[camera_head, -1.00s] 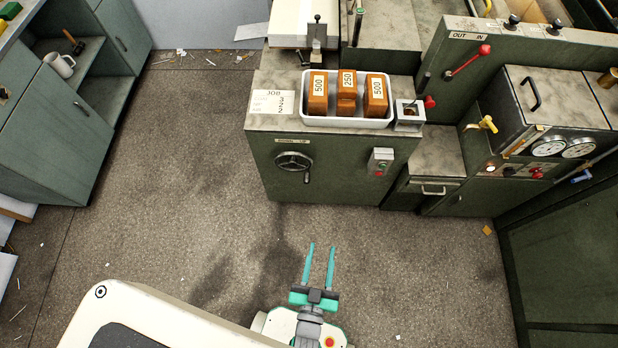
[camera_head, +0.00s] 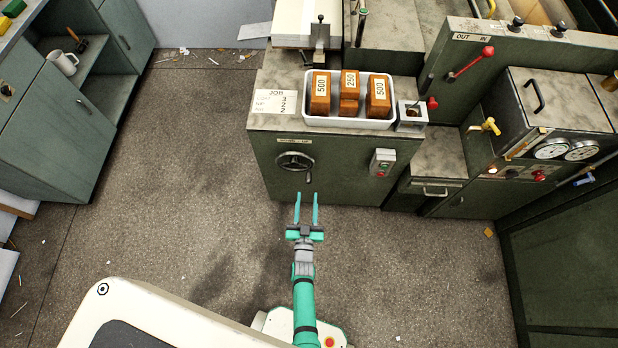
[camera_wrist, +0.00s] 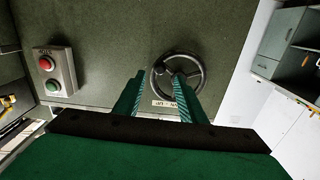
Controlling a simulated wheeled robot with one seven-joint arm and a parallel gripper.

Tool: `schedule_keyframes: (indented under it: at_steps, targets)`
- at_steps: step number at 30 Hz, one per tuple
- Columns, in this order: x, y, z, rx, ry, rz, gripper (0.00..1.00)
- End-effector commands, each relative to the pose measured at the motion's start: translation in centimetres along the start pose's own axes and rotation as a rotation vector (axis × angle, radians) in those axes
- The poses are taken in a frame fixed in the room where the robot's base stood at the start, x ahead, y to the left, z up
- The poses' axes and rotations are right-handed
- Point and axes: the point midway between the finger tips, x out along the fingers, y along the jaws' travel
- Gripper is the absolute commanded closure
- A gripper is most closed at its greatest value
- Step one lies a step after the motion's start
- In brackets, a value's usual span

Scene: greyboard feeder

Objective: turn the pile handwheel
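The pile handwheel (camera_head: 295,161) is a dark, spoked wheel on the green front panel of the feeder, under a small label plate. Its crank handle (camera_head: 308,177) points down at the lower right in the head view. My gripper (camera_head: 307,194) is open and empty, its two teal fingers pointing at the panel, just below the wheel in the head view. In the wrist view the wheel (camera_wrist: 178,56) shows beyond the fingertips (camera_wrist: 158,74). The right finger overlaps part of the wheel and label there. I see no contact.
A switch box (camera_head: 382,162) with red and green buttons is on the same panel, right of the wheel. A white tray (camera_head: 348,123) with brown weights stands on top. The floor before the panel is clear. A green cabinet (camera_head: 56,130) stands at the left.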

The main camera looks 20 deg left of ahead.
Motion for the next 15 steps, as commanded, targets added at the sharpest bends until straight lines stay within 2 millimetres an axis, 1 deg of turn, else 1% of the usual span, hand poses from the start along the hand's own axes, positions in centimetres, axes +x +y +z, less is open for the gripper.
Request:
schedule_keyframes:
  at_steps: [1,9,15]
  targets:
    - [1.0,0.0,-0.1,0.001,0.002,0.0,0.63]
    - [5.8,-0.1,-0.1,0.0,0.003,0.0,0.63]
    - [8.2,0.0,-0.1,0.0,0.001,0.0,0.63]
